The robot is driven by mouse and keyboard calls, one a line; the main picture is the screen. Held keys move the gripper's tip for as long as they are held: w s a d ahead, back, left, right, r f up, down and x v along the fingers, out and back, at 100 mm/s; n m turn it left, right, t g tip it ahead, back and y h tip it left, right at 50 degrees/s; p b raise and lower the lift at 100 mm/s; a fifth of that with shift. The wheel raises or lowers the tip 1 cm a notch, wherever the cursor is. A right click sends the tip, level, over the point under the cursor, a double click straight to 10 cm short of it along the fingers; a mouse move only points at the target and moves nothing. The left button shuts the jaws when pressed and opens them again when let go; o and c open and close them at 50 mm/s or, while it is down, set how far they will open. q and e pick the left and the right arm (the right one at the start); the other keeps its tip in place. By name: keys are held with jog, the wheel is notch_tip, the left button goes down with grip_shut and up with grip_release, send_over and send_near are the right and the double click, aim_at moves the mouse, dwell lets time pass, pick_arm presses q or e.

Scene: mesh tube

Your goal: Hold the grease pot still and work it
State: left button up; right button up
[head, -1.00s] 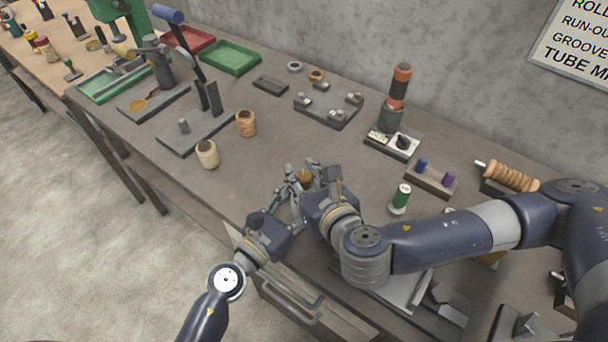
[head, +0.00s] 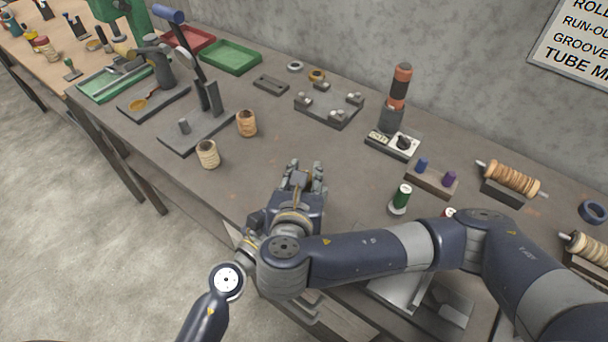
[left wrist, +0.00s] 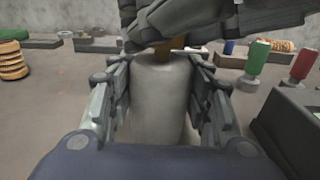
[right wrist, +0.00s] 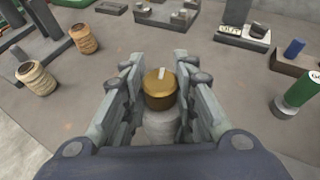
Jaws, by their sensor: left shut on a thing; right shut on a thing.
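The grease pot is a pale grey upright cylinder (left wrist: 158,105) with a brass cap (right wrist: 160,88) that has a light mark on top. In the left wrist view my left gripper (left wrist: 160,82) is shut around the pot's body, one finger on each side. In the right wrist view my right gripper (right wrist: 160,76) is shut on the brass cap from above. In the head view my right gripper (head: 304,180) and forearm hide the pot and most of my left gripper.
Two thread-wrapped spools, one cream (head: 208,154) and one tan (head: 246,123), stand left of the grippers. A green tube (head: 401,198) and a block with blue and purple pegs (head: 432,181) stand right. The bench between them is clear.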

jog(key=shift+w+d, duration=0.1)
jog(key=o, duration=1.1)
notch_tip(320, 180, up, 4)
jog(key=shift+f, duration=0.2)
jog(key=shift+r, duration=3.25)
